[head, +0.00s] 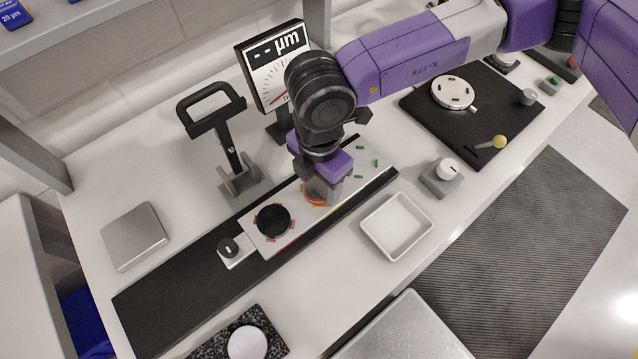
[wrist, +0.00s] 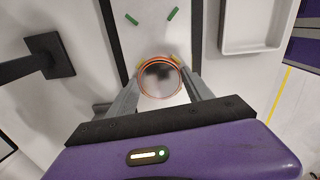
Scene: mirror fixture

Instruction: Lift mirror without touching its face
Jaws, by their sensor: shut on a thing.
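The mirror, a round disc with a copper-orange rim, shows in the wrist view (wrist: 160,62) between my two fingers. In the head view only part of its orange rim (head: 316,202) shows below my gripper (head: 319,193); the rest is hidden by the fingers. My gripper (wrist: 160,84) is shut on the mirror, with one grey finger on each side at the rim. The face inside the rim looks grey with a dark blurred patch. The mirror is over the white plate (head: 291,203); I cannot tell whether it touches it.
A black disc (head: 273,221) with red marks lies on the plate. A dark rail (head: 170,290) runs beneath. A white tray (head: 372,236) is to the right, a black handled stand (head: 232,160) to the left, a gauge display (head: 270,75) behind. A granite block (head: 215,347) bears a white disc.

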